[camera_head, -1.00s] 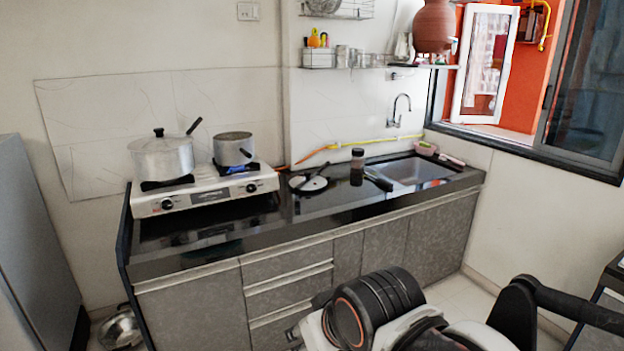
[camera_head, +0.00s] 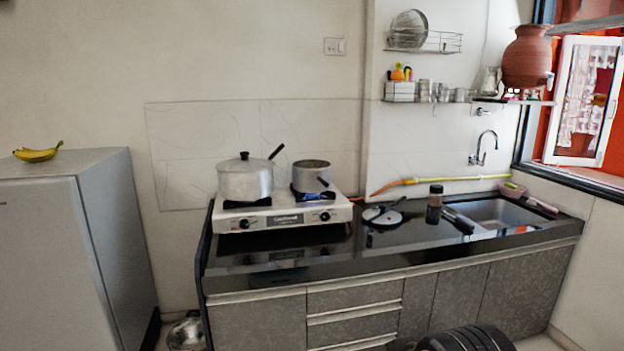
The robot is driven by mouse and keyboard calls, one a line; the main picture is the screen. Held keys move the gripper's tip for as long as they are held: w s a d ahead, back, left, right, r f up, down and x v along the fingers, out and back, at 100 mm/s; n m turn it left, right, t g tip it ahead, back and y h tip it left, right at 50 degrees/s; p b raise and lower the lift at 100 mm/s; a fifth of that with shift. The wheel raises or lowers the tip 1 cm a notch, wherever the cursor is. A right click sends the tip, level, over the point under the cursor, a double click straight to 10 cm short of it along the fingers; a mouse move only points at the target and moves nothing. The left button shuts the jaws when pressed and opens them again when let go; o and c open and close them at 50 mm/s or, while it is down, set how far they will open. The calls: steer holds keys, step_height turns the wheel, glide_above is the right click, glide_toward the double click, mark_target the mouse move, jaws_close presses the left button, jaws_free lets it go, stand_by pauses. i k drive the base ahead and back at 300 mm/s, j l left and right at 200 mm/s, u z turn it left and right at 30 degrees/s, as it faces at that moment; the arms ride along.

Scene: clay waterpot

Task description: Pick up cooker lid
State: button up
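A round, flat metal lid with a black handle (camera_head: 374,217) lies on the black countertop (camera_head: 290,262), right of the stove. It looks like the cooker lid. A large silver pot (camera_head: 245,184) stands on the left burner, with a lid with a black knob (camera_head: 243,162) on it and a long black handle. A smaller dark-topped pot (camera_head: 311,179) stands on the right burner. My gripper is not in view. Only a black ribbed part of my arm shows at the bottom edge, well apart from the counter.
The stove (camera_head: 280,217) sits on the counter's left part. A dark jar (camera_head: 434,206) stands right of the lid, near the sink (camera_head: 497,213). A grey fridge (camera_head: 75,240) with bananas (camera_head: 38,154) stands left. A clay pot (camera_head: 527,58) sits on the upper right shelf.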

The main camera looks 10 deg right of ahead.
mark_target(395, 217)
steer(key=i+l+u, duration=0.1)
steer(key=i+l, duration=0.2)
steer(key=i+l+u, duration=0.1)
steer(key=i+l, duration=0.15)
steer(key=l, duration=0.15)
steer(key=i+l, duration=0.25)
steer(key=l, duration=0.15)
steer(key=i+l+u, duration=0.15)
steer(key=l, duration=0.25)
steer(key=i+l+u, duration=0.1)
steer(key=i+l, duration=0.25)
steer(key=i+l+u, duration=0.1)
steer(key=l, duration=0.4)
steer(key=i+l+u, duration=0.1)
steer(key=i+l, duration=0.2)
steer(key=l, duration=0.15)
steer(key=i+l+u, duration=0.1)
steer(key=l, duration=0.35)
steer(key=i+l+u, duration=0.1)
steer(key=i, duration=0.25)
